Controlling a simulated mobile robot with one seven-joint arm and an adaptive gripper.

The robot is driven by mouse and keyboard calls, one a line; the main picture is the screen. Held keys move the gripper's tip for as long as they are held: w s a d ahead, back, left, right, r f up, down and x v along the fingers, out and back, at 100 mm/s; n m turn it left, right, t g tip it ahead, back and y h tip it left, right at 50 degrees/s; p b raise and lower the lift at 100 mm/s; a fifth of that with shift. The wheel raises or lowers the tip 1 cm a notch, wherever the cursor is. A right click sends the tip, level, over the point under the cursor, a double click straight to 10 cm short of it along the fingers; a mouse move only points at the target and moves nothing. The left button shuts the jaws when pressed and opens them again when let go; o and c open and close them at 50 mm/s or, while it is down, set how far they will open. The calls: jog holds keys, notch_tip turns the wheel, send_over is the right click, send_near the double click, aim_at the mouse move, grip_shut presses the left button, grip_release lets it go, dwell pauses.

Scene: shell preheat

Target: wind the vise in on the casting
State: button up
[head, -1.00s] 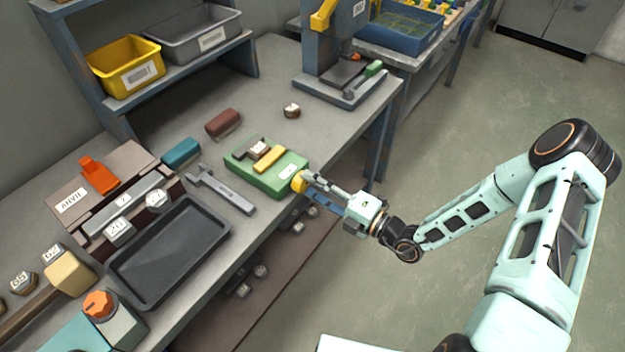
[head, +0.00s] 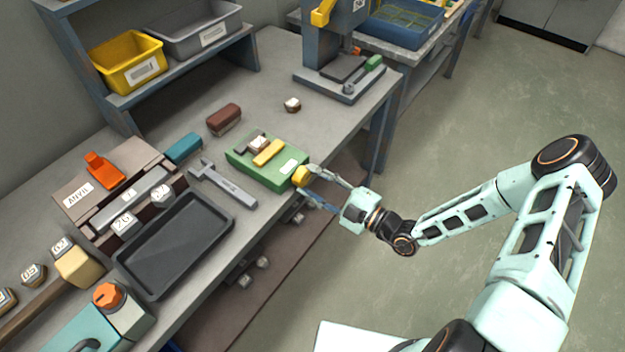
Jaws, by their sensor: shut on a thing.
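The green vise (head: 262,178) sits at the front edge of the workbench. A small brownish casting with a pale face (head: 256,143) lies in it, beside a yellow jaw bar (head: 269,153). I cannot tell whether the bar touches the casting. A yellow knob (head: 300,176) sticks out from the vise's front end, toward the aisle. My gripper (head: 304,182) comes from the right, past the bench edge, and its two fingers are shut on the knob. The fingers partly hide the knob.
A grey wrench-like tool (head: 222,184) and a dark tray (head: 178,245) lie left of the vise. A teal block (head: 183,148), a brown block (head: 223,119) and a small pale-topped part (head: 292,104) lie behind it. A press (head: 340,75) stands at the bench's far end. The floor at right is clear.

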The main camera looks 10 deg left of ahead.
dwell(0.4)
jog(key=o, duration=1.2)
jog(key=shift+c, duration=0.2)
jog(key=v, duration=1.2)
jog(key=shift+s+f, duration=0.1)
